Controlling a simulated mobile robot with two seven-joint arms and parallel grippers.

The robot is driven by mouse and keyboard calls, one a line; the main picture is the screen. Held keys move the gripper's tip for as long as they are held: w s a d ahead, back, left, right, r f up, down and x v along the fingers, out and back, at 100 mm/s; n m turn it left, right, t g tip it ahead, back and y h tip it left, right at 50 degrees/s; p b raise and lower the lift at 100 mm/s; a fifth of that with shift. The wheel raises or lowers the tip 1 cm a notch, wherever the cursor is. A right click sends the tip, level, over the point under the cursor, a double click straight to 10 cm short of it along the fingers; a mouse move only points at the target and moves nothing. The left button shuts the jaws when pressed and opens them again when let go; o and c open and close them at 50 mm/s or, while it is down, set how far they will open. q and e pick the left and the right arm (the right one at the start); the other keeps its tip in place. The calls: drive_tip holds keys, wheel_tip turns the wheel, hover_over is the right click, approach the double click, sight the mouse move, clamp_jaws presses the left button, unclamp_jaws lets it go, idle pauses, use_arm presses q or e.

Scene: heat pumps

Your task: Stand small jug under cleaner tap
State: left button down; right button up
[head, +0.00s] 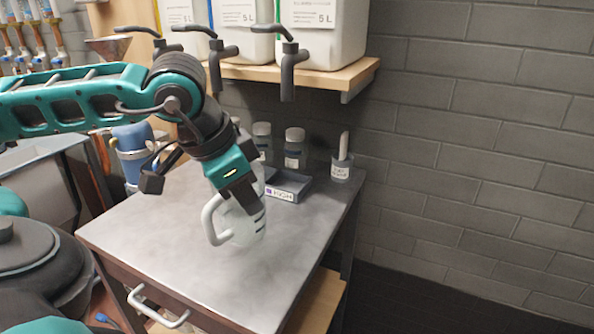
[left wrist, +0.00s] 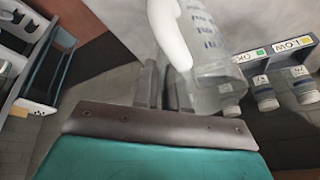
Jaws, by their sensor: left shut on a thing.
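The small jug (head: 248,228), translucent with a white handle, is in my left gripper (head: 250,200) over the front half of the grey metal table. In the left wrist view the jug (left wrist: 212,65) shows blue marks, and my left gripper (left wrist: 163,88) is shut on it beside the handle. I cannot tell whether its base touches the table. Three white 5 L canisters stand on the shelf with dark taps: left (head: 170,47), middle (head: 217,62) and right (head: 289,70). Their names are too small to read, so I cannot tell which holds cleaner. My right gripper is out of view.
A wooden shelf (head: 330,77) overhangs the table's back. On the table (head: 150,240) stand lidded bottles (head: 295,150), a labelled tray (head: 287,190) and a small pot (head: 342,168) at the back right. The table's front is clear. A brick wall (head: 470,150) is at right.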

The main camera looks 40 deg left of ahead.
use_arm(q)
drive_tip(key=w+f, duration=0.3)
drive_tip(key=w, duration=0.7)
drive_tip(key=shift+w+d+f+p, duration=0.3)
drive_tip(key=shift+d+f+p, duration=0.05)
drive_tip(key=shift+f, duration=0.05)
drive_tip(key=c, duration=1.2)
unclamp_jaws()
drive_tip(key=shift+o, duration=0.2)
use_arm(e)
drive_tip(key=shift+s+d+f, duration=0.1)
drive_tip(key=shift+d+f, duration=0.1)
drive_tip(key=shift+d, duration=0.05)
use_arm(q)
drive_tip(key=shift+r, duration=0.1)
drive_tip(key=p+v, duration=0.1)
drive_tip(key=v, duration=1.1)
drive_tip(key=shift+p, duration=0.35)
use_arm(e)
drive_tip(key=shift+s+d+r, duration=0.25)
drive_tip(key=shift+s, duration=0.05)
use_arm(q)
drive_tip(key=shift+d, duration=0.1)
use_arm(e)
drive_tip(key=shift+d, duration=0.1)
